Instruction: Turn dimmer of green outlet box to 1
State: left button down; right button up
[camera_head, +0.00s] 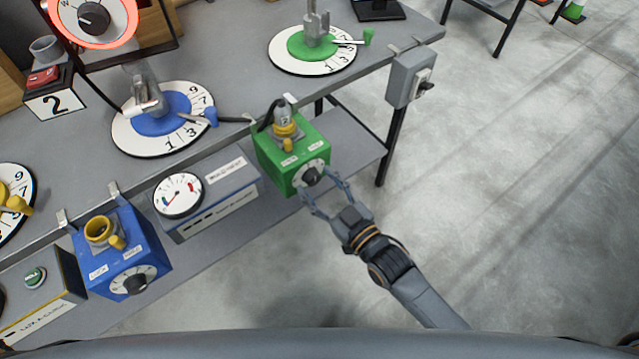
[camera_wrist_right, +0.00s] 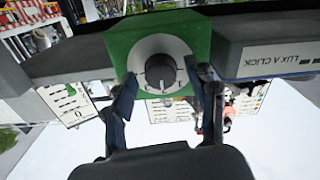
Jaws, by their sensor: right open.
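The green outlet box (camera_head: 290,150) hangs at the front edge of the grey table, with a yellow plug and lever on top. Its black dimmer knob (camera_head: 312,176) sits on a white dial on the front face. My right gripper (camera_head: 322,190) is open, its fingers on either side of the dial area. In the right wrist view the knob (camera_wrist_right: 160,72) lies between and just beyond the open fingertips (camera_wrist_right: 164,80). Contact with the knob cannot be made out. The dial numbers are too small to read. My left gripper is not in view.
A blue outlet box (camera_head: 125,250) and a grey box with a gauge (camera_head: 210,195) hang to the left along the table edge. A grey switch box (camera_head: 410,77) is at the table's right corner. Open floor (camera_head: 510,210) lies to the right.

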jog(key=shift+c, duration=0.2)
jog(key=c, duration=1.1)
jog(key=shift+n, duration=0.4)
jog(key=n+p, duration=0.1)
jog(key=n, duration=0.2)
jog(key=shift+r+p, duration=0.1)
jog(key=shift+p, duration=0.2)
jog(key=shift+n+p, duration=0.4)
jog(key=shift+n, duration=1.6)
jog(key=o, duration=1.1)
